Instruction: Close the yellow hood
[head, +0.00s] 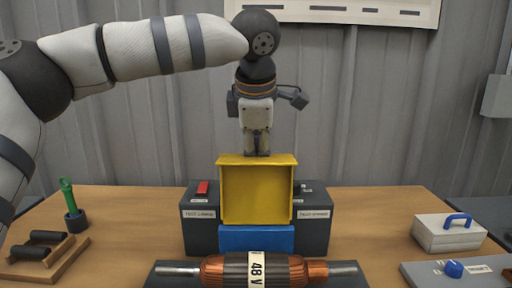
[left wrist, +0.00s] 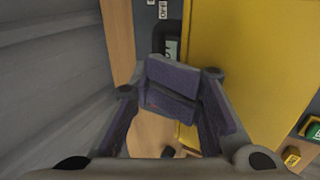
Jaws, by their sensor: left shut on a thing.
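The yellow hood (head: 256,195) stands raised at the middle of the table, with its hollow inner side facing me. It is above a blue block (head: 256,238) and between two dark grey housings. My left gripper (head: 257,152) comes down from above and is shut on the hood's top edge. In the left wrist view the finger pads (left wrist: 173,90) are close together beside the hood's yellow panel (left wrist: 240,60). The exact contact is partly hidden by the fingers. My right gripper is in neither view.
A copper rotor (head: 215,270) marked 48 V lies in front of the hood. A red switch (head: 202,188) sits on the left housing. A green-handled tool (head: 68,195) and a wooden rack (head: 45,258) are at left. A white box (head: 448,233) with a blue handle is at right.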

